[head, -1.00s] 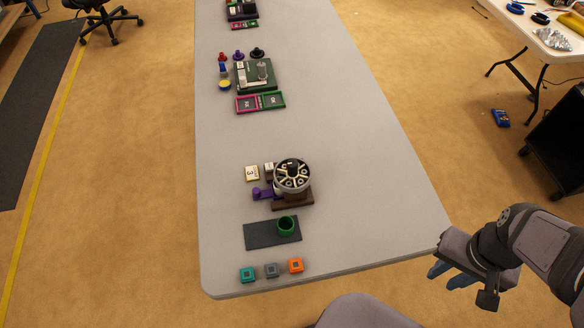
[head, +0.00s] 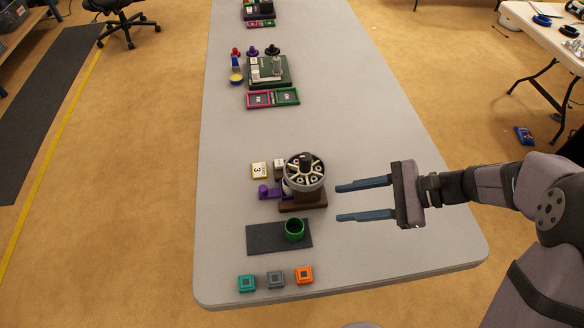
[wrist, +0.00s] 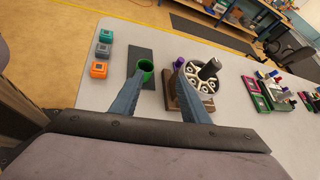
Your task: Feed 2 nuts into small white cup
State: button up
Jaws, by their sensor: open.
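A round dispenser wheel (head: 305,175) with several compartments and a black knob stands on a brown base (head: 303,204); small ring-shaped pieces, perhaps nuts, show in the compartments. A purple lever (head: 270,192) sticks out at its left. A small whitish thing (head: 287,187) shows beside the wheel, mostly hidden; I cannot tell if it is the white cup. A green cup (head: 294,230) stands upright on a dark mat (head: 262,238). My gripper (head: 338,203) is open and empty, right of the dispenser, fingers pointing left. In the wrist view the fingers (wrist: 160,78) overlap the green cup and dispenser base.
A teal block (head: 246,283), a grey block (head: 276,280) and an orange block (head: 304,275) line the near edge. A number card (head: 259,170) lies left of the wheel. A green board (head: 268,71) and trays (head: 273,97) stand farther back. The table's right side is bare.

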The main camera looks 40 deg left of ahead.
aim_at(290, 165)
jog(key=w+a+m+y+b, duration=0.1)
jog(key=a+y, duration=0.1)
jog(key=a, duration=0.1)
jog(key=w+a+m+y+b, duration=0.1)
jog(key=w+a+y, duration=0.1)
jog(key=a, duration=0.2)
jog(key=w+a+m+y+b, duration=0.2)
jog(key=a, duration=0.2)
jog(key=shift+w+f, duration=0.1)
jog(key=shift+f, duration=0.05)
jog(key=shift+a+r+m, duration=0.2)
jog(key=shift+a+m, duration=0.2)
jog(key=shift+a, duration=0.4)
jog(key=shift+p+x, duration=0.6)
jog(key=shift+x, duration=2.6)
jog(key=shift+r, duration=0.1)
jog(key=shift+c, duration=0.4)
grip_shut()
